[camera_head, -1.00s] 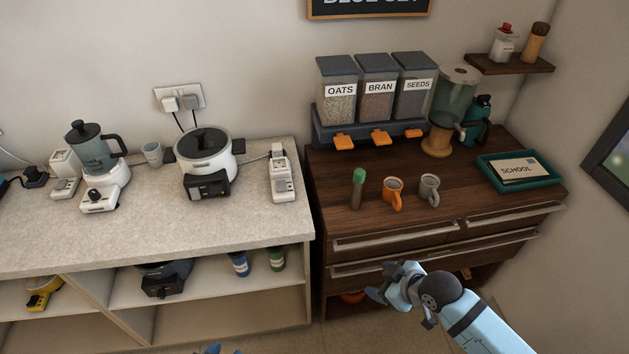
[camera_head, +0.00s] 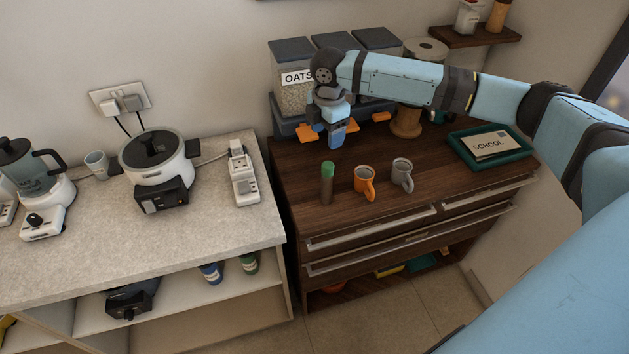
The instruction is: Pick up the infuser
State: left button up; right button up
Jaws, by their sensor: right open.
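My right gripper (camera_head: 332,138) hangs pointing down above the cabinet, in front of the cereal dispensers. In the picture it is just above the green top, apart from it, and empty. Its jaws are open, though the fingers look close together from here. My right arm hides part of the dispensers. My left gripper is out of view.
The dispensers with orange spouts (camera_head: 305,132) stand behind. A teal tray (camera_head: 462,140) lies at right. A light counter (camera_head: 215,225) with appliances stands at left.

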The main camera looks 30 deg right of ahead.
aim_at(328, 164)
notch_tip(328, 164, down, 8)
jog(key=shift+r+p, duration=0.2)
jog(key=shift+p, duration=0.2)
jog(key=f, duration=0.2)
jog(key=f+p, duration=0.1)
jog(key=f, duration=0.1)
jog(key=shift+s+d+f, duration=0.15)
jog(key=shift+s, duration=0.05)
jog(key=shift+f, duration=0.4)
grip_shut()
jog(key=shift+r, duration=0.15)
